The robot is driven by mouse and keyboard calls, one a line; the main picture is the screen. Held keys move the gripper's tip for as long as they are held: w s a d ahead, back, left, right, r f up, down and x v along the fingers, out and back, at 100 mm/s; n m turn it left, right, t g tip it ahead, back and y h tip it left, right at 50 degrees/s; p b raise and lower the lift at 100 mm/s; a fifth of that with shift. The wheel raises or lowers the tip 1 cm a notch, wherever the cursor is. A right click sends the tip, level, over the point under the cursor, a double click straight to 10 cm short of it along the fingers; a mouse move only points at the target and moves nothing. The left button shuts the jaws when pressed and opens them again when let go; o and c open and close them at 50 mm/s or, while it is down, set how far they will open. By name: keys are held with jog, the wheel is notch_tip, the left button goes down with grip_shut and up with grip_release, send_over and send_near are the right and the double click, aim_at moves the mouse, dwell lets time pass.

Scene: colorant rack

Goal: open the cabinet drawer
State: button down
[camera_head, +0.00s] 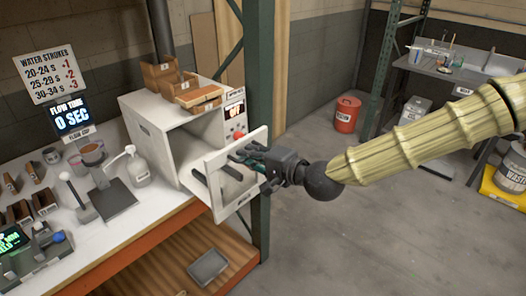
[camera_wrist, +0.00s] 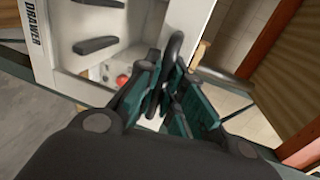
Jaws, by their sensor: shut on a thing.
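The cabinet (camera_head: 150,125) is a white box on the bench, with an open compartment and a control panel on its right side. A white drawer (camera_head: 235,204) juts out from its front at the right, so it stands at least partly open. Dark bars show on or in the drawer. My gripper (camera_head: 246,158) is at the drawer's front, shut on a dark handle. In the wrist view my gripper's (camera_wrist: 166,88) teal and black fingers close around a dark upright bar (camera_wrist: 174,48), beside the white panel (camera_wrist: 42,65) marked DRAWER. The fingers partly hide the grip.
A green rack post (camera_head: 258,80) stands right behind the drawer. Wooden trays (camera_head: 185,85) sit on the cabinet. A pump bottle (camera_head: 138,168) and a flow cup stand (camera_head: 112,195) are on the bench at left. A grey tray (camera_head: 208,267) lies on the lower shelf. Open floor (camera_head: 370,240) is at right.

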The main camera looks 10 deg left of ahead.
jog(key=shift+s+d, duration=0.2)
jog(key=shift+d, duration=0.15)
jog(key=c, duration=1.5)
grip_release()
jog(key=shift+d, duration=0.1)
jog(key=shift+v, duration=5.95)
